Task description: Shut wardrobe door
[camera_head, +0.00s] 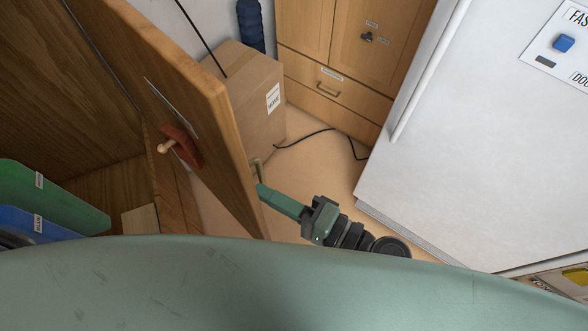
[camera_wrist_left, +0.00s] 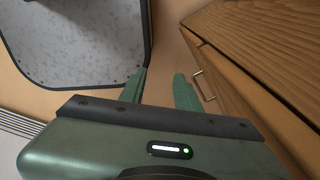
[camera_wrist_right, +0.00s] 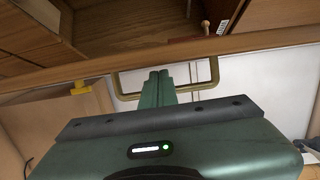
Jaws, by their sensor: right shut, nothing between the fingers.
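The wooden wardrobe door (camera_head: 185,85) stands open in the head view, its edge facing me. A brass handle (camera_head: 258,170) sits on its outer face and shows as a bar in the right wrist view (camera_wrist_right: 213,80). My right gripper (camera_head: 263,190) is shut and empty, its fingertips (camera_wrist_right: 158,75) at the handle, close to the door. I cannot tell whether they touch it. The wardrobe interior (camera_head: 50,75) is dark wood at the left. My left gripper (camera_wrist_left: 162,85) is open and empty in its wrist view, outside the head view.
A cardboard box (camera_head: 250,85) stands behind the door. Green (camera_head: 60,205) and blue (camera_head: 40,230) bins sit inside the wardrobe. A red wooden peg hook (camera_head: 180,147) is on the door's inner face. A white appliance (camera_head: 480,140) stands at right, with floor (camera_head: 310,165) between.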

